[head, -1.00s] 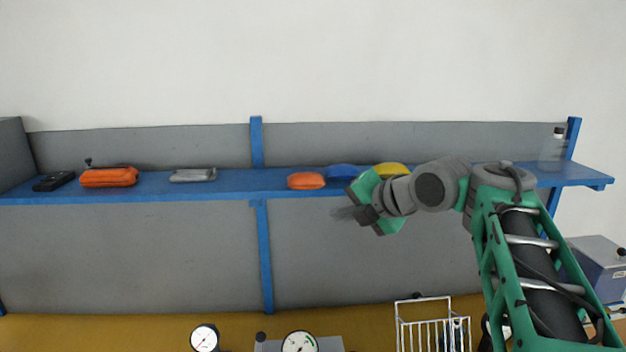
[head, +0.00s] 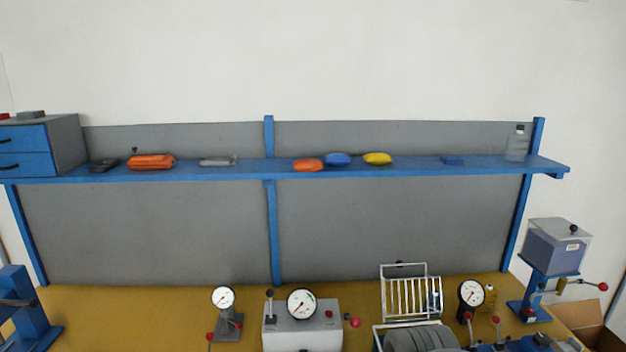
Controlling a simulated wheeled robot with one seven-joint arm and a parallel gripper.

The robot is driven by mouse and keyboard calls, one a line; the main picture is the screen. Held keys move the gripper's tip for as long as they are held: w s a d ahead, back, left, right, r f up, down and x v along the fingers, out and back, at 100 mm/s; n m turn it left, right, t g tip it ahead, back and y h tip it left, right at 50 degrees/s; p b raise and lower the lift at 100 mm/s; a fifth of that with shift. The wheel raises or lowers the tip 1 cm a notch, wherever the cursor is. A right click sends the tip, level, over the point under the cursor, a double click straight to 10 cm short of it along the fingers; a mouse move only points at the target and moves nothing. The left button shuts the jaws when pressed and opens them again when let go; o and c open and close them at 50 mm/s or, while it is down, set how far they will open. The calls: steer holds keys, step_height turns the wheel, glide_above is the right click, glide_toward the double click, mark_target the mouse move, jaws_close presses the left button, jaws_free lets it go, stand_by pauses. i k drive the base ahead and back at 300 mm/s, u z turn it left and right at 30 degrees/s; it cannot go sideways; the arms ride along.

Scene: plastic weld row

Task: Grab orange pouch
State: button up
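A small, rounded orange pouch (head: 308,165) lies on the blue shelf (head: 210,174), just right of the middle upright. A larger orange-red case (head: 151,162) lies toward the left of the shelf. My gripper is not in view, so its state and hold are hidden.
A blue-fronted drawer unit (head: 25,150) stands at the shelf's left end, a clear bottle (head: 516,145) at its right end. A grey item (head: 218,161) lies between the case and the orange pouch. Gauges (head: 301,303) and a wire rack (head: 404,294) stand on the yellow bench below.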

mark_target(303, 166)
steer(key=k, duration=0.35)
steer(key=u, duration=0.9)
steer(key=i, duration=0.55)
steer(key=z, duration=0.55)
steer(key=i, duration=0.5)
